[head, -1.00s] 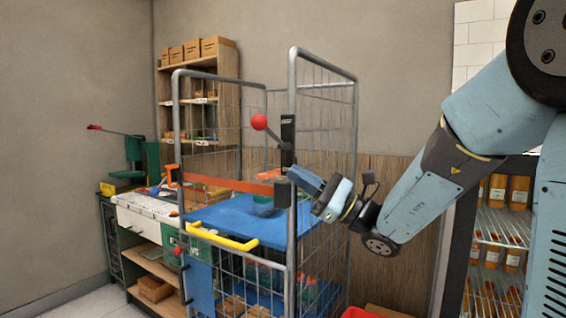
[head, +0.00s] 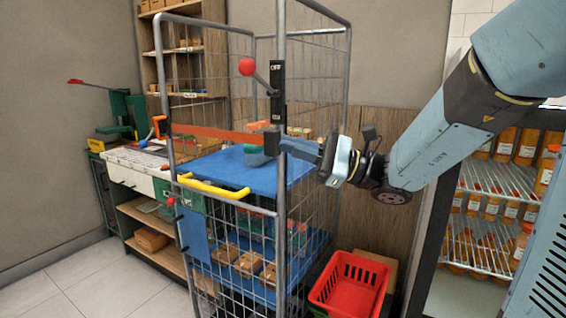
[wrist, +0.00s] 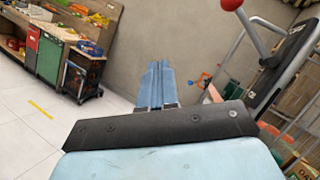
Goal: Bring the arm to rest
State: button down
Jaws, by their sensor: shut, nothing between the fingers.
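My gripper (head: 284,146) is in front of the right part of the wire roll cage (head: 282,215) in the head view, its fingers pointing left near the cage's front post. In the wrist view my gripper (wrist: 155,72) has its two blue fingers pressed together with nothing between them. My arm comes in from the right of the head view, bent at the wrist and raised. Whether the fingers touch the post cannot be told.
The cage has a red ball-ended lever (head: 247,67), a yellow handle (head: 214,187) and a blue shelf (head: 225,168). A red basket (head: 348,285) stands right of it. A fridge with orange bottles (head: 490,200) is at right. Floor at front left (head: 90,285) is clear.

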jog(key=s+d+f+n+g+h, duration=0.1)
jog(key=s+d+f+n+h, duration=0.1)
jog(key=s+f+n+h, duration=0.3)
jog(key=s+d+f+n+g+h, duration=0.2)
jog(key=s+d+f+h, duration=0.1)
jog(key=s+f+h, duration=0.35)
jog(key=d+r+n+t+h, duration=0.1)
jog(key=d+n+t+h, duration=0.4)
jog(key=d+h, duration=0.5)
jog(key=s+d+t, duration=0.1)
jog(key=d, duration=0.4)
